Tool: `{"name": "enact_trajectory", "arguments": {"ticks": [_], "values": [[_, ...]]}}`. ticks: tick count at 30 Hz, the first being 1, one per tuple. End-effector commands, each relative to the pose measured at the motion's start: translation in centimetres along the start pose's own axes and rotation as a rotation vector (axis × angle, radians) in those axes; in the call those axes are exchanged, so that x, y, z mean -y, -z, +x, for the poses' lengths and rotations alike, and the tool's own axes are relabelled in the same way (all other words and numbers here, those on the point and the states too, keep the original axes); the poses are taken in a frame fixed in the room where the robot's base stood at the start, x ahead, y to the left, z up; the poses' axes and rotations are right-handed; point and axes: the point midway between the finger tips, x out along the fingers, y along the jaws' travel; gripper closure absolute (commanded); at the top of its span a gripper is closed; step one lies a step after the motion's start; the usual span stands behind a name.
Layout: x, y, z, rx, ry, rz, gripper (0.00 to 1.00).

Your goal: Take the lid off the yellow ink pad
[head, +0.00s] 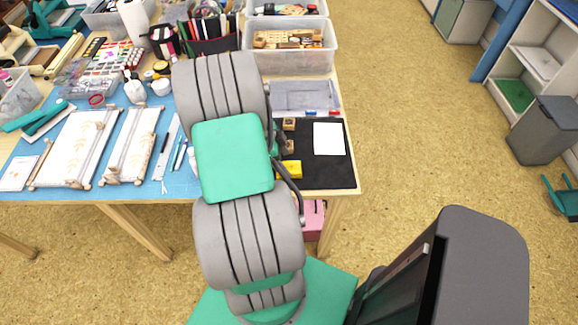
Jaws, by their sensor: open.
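The yellow ink pad (292,169) shows as a small yellow block on the black mat (325,176), just right of my arm. My arm hides its left part, and I cannot make out the seam between lid and base. My gripper (283,146) is mostly hidden behind my arm; only a dark part of it shows, over the mat's left side and a little beyond the yellow pad. It is open. I cannot tell whether it touches anything.
Small wooden blocks (289,124) stand on the mat beyond the yellow pad. A white sheet (328,139) lies to the right. A clear plastic tray (303,95) is behind. The mat's front right is bare, near the table's edge.

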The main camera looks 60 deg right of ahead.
Motion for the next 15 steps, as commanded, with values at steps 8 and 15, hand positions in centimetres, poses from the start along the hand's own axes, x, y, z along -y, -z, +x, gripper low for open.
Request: {"name": "enact_trajectory", "arguments": {"ticks": [8, 15], "values": [[0.1, 0.0, 2.0, 0.001, 0.002, -0.001, 0.27], [0.1, 0.0, 2.0, 0.001, 0.002, -0.002, 0.40]]}}
